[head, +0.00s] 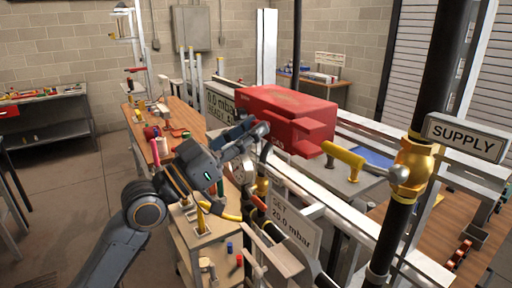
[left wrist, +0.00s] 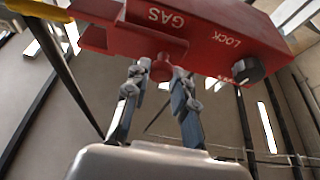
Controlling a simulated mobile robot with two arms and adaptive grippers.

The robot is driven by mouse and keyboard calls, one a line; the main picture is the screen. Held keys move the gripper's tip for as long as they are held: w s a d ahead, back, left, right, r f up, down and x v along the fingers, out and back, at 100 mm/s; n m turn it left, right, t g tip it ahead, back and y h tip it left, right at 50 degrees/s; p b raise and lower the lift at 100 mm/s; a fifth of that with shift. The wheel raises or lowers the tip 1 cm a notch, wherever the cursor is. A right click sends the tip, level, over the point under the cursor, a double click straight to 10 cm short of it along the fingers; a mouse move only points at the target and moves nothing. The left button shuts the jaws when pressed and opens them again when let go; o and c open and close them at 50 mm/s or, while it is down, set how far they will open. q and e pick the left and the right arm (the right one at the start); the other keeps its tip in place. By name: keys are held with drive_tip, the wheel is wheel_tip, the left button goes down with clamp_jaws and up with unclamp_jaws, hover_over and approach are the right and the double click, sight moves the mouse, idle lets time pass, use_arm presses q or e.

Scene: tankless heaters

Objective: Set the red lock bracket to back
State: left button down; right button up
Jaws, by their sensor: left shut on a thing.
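The red lock bracket (head: 290,110) is a long red box at the middle of the head view. In the left wrist view the red lock bracket (left wrist: 200,28) crosses the top, lettered GAS and LOCK, with a black knob (left wrist: 247,70) on it. A small round red knob (left wrist: 162,68) hangs under its lower edge. My left gripper (head: 258,132) reaches the near left side of the bracket. In the wrist view my left gripper (left wrist: 160,76) has its two fingers closed on the red knob. My right gripper is not in view.
A yellow handle (head: 343,158) sticks out right of the bracket, toward a brass valve (head: 412,165) on a black pipe. A SUPPLY sign (head: 467,137) hangs beside it. A white rail and a pressure sign (head: 290,222) stand below. A cluttered wooden bench (head: 180,115) lies behind my arm.

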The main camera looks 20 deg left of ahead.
use_arm(q)
drive_tip(key=shift+w+a, duration=0.15)
drive_tip(key=shift+w, duration=0.05)
drive_tip(key=c, duration=1.2)
unclamp_jaws()
drive_tip(key=shift+o, duration=0.4)
drive_tip(key=shift+w, duration=0.1)
drive_tip(key=v, duration=0.7)
drive_tip(key=shift+s, duration=0.2)
drive_tip(key=shift+f, duration=0.1)
